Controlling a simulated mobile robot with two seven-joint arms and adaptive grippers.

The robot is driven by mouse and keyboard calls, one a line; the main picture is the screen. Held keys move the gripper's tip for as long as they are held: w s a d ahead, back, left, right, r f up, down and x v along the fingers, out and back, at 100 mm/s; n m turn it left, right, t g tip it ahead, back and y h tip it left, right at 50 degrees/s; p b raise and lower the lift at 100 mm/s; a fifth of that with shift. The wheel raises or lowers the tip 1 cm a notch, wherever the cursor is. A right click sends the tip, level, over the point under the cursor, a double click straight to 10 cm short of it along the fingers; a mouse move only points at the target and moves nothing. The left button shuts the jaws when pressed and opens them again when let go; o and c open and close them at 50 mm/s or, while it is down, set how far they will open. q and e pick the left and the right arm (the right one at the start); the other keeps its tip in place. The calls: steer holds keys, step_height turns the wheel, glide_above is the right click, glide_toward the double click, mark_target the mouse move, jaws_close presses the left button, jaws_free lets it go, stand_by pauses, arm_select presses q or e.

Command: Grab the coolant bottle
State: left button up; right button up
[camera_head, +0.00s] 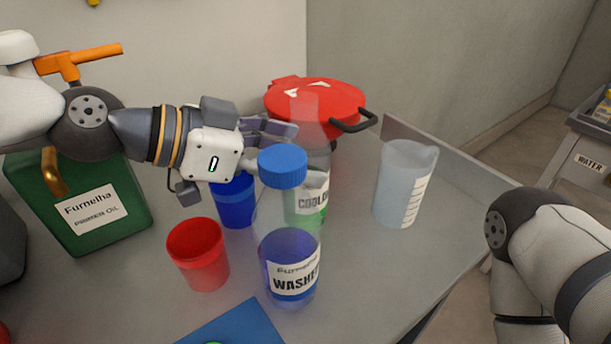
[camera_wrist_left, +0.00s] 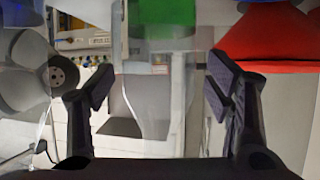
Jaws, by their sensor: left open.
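The coolant bottle (camera_head: 312,201) stands upright on the table, partly hidden behind the washer bottle (camera_head: 290,264) with the blue cap. It is clear, with a white label and green liquid low inside. My left gripper (camera_head: 282,131) comes in from the left at the height of the bottle's upper part, its fingers pointing right. In the left wrist view, which looks upside down, the green liquid (camera_wrist_left: 162,18) and clear body line up with the gap between the open fingers (camera_wrist_left: 160,88). I cannot tell whether the fingers touch it. My right gripper is out of view; only my right arm shows.
A red-lidded container (camera_head: 318,105) stands close behind the coolant bottle. A clear measuring jug (camera_head: 404,185) is to the right. A blue cup (camera_head: 234,203) and red cup (camera_head: 198,255) are to the left. A green primer oil can (camera_head: 82,210) stands farther left.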

mark_target(326, 158)
arm_select(q)
steer(key=x, duration=0.5)
steer(key=shift+w+d+r, duration=0.1)
steer(key=shift+d, duration=0.15)
steer(key=shift+a+r, duration=0.1)
steer(key=c, duration=1.5)
steer(key=shift+c, duration=0.2)
